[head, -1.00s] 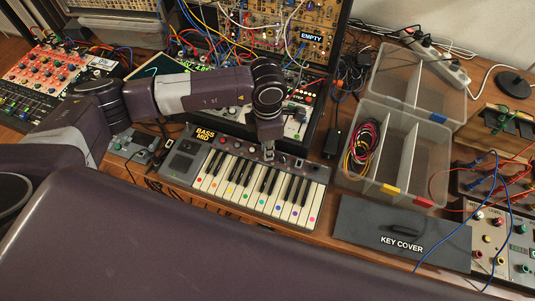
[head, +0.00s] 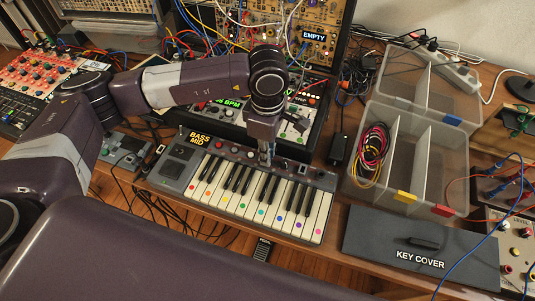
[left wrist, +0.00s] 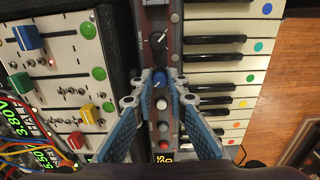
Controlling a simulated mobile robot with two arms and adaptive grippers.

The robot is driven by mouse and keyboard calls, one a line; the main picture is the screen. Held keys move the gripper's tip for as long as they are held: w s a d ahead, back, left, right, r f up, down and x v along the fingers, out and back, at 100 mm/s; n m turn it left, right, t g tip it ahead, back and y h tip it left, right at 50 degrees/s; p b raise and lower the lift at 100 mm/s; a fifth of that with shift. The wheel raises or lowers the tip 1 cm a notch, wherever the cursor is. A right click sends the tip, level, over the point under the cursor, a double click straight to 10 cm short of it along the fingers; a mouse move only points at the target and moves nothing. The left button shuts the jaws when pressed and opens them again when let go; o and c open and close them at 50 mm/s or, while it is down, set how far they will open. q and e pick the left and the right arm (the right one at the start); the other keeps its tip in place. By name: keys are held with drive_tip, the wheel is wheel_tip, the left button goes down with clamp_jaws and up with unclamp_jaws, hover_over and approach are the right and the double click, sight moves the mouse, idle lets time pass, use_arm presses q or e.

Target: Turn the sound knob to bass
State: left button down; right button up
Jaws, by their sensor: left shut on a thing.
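The small keyboard (head: 176,172) has a dark panel strip with a row of knobs and buttons above its white and black keys. Its display (head: 200,139) reads "BASS" and "MID". My left gripper (head: 267,158) points down at this strip, right of the display. In the left wrist view its fingertips (left wrist: 160,83) are shut on a small blue knob (left wrist: 160,76). A dark knob with a white pointer (left wrist: 158,39) sits beside it, clear of the fingers. No label for the blue knob is legible. My right gripper is not in view.
A synth with sliders (left wrist: 62,65) lies close beside the strip. Behind stand patch modules with cables (head: 300,35). To the right are a clear divided box (head: 405,165) and a grey key cover (head: 385,238). A power strip (head: 440,60) lies at the back.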

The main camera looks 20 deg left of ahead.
use_arm(q)
drive_tip(key=shift+r, duration=0.1)
drive_tip(key=c, duration=2.2)
unclamp_jaws()
wheel_tip(320, 180, up, 12)
